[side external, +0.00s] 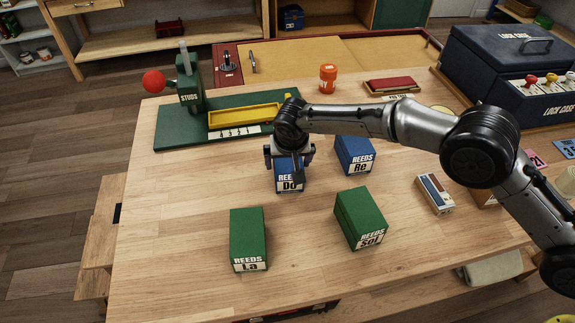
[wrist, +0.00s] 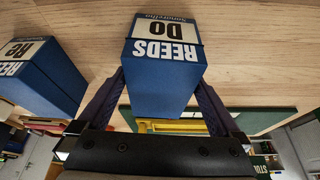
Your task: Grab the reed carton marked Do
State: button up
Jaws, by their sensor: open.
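The blue reed carton marked Do (side external: 289,183) stands on the wooden bench, partly hidden behind my wrist in the side view. It also fills the upper middle of the wrist view (wrist: 160,85), its label upside down. My gripper (side external: 288,160) is open, with one finger on each side of the carton. In the wrist view the fingers (wrist: 158,95) flank its blue sides; I cannot tell whether they touch it.
The blue Re carton (side external: 353,155) stands close to the right. Green La (side external: 248,238) and Sol (side external: 360,218) cartons stand in front. Behind is a green stand marked Studs (side external: 190,85) with a yellow tray (side external: 245,115). A small box (side external: 434,193) lies right. Bench is clear at left.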

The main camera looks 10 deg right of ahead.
jog(key=shift+f, duration=0.1)
jog(key=c, duration=1.4)
jog(key=shift+c, duration=0.6)
jog(key=shift+r, duration=0.2)
